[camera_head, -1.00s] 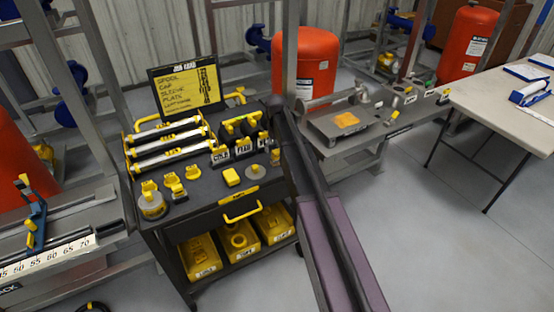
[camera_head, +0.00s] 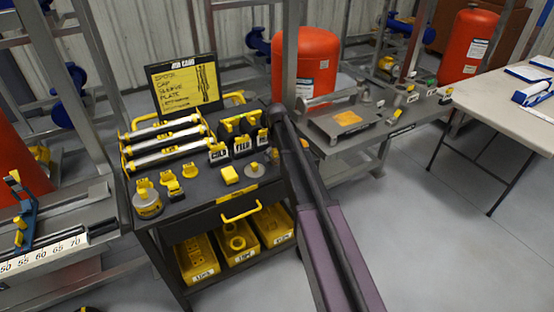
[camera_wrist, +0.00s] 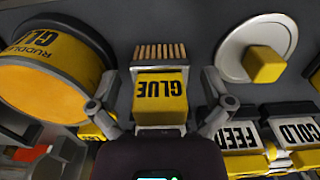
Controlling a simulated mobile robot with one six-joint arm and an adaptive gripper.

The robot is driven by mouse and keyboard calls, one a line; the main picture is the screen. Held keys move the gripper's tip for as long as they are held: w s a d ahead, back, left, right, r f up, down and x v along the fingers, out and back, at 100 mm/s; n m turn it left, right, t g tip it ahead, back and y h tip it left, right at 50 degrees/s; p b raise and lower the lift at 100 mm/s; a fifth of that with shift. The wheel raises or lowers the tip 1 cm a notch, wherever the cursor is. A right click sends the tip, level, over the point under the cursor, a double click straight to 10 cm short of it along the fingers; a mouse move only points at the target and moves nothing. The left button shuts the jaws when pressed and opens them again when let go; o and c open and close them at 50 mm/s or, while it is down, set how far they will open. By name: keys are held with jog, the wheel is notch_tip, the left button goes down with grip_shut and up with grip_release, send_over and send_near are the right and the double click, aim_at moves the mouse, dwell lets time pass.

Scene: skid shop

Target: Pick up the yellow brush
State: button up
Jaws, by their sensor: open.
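The yellow brush (camera_wrist: 160,100) is in the middle of the wrist view. Its block carries the word GLUE, upside down in the picture, and its brown bristles (camera_wrist: 160,52) point to the top. My gripper (camera_wrist: 160,108) is open, with one finger to the left of the brush and one to the right. Gaps show between the fingers and the block. I cannot tell how far the fingertips are above the surface. In the head view my arm hides the gripper, and I cannot make out the brush for sure.
A large yellow glue can (camera_wrist: 60,65) stands close to the left finger. A pale disc with a yellow knob (camera_wrist: 265,62) lies at right, near FEED (camera_wrist: 238,135) and COLD (camera_wrist: 295,125) labelled pieces. The dark cart (camera_head: 200,203) also holds tubes and a sign (camera_head: 185,85).

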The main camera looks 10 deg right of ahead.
dwell(0.5)
jog(key=c, duration=1.2)
jog(key=shift+c, duration=0.2)
jog(key=shift+r, duration=0.1)
notch_tip(320, 180, up, 4)
jog(key=p, duration=0.4)
jog(key=s+p, duration=0.1)
jog(key=s, duration=1.5)
jog(key=shift+r, duration=0.4)
jog(key=o, duration=0.7)
jog(key=shift+c, duration=0.2)
jog(key=c, duration=0.4)
